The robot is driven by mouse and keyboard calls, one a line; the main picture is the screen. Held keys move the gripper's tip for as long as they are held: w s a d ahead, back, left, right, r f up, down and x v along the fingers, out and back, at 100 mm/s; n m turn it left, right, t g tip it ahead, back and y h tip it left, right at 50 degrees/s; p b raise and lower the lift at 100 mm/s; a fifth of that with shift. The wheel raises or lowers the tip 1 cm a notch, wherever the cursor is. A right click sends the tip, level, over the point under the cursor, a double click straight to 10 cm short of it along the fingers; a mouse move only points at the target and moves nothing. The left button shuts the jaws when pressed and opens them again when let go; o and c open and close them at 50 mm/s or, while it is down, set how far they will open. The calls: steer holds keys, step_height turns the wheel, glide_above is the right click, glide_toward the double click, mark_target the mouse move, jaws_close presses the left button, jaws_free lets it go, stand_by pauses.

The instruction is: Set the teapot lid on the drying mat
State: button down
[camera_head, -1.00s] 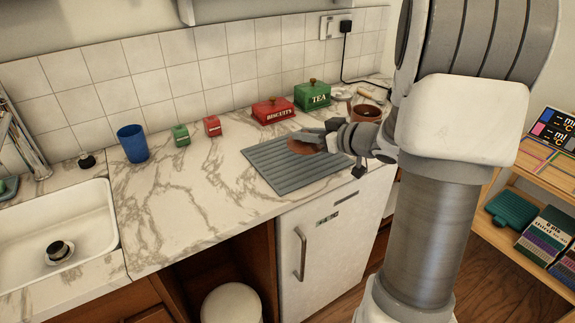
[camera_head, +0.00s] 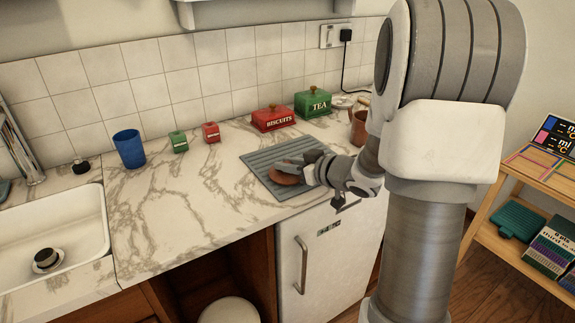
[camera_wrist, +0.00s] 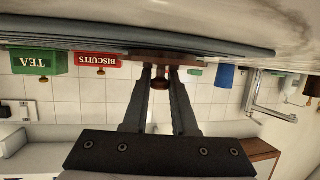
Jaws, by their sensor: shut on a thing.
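The teapot lid (camera_head: 284,177) is a brown disc held low over the front middle of the grey ribbed drying mat (camera_head: 262,158). My gripper (camera_head: 302,172) reaches in from the right, its fingers close to the mat. The wrist view is upside down: the lid (camera_wrist: 165,61) looks level, and my gripper (camera_wrist: 161,79) is shut on its dark round knob. The mat (camera_wrist: 100,36) shows there as a grey band right by the lid. Whether the lid's underside touches the mat, I cannot tell.
A red biscuits box (camera_head: 272,118) and green tea box (camera_head: 313,103) stand behind the mat. A brown pot (camera_head: 360,128) is to its right, partly hidden by my arm. A blue cup (camera_head: 130,148) and sink (camera_head: 50,240) are left.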

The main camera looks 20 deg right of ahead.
steer(key=c, duration=0.7)
jaws_free()
steer(key=shift+f, duration=0.1)
steer(key=shift+r, duration=0.25)
steer(key=p+v, duration=0.3)
steer(key=v, duration=0.9)
steer(key=shift+p, duration=0.35)
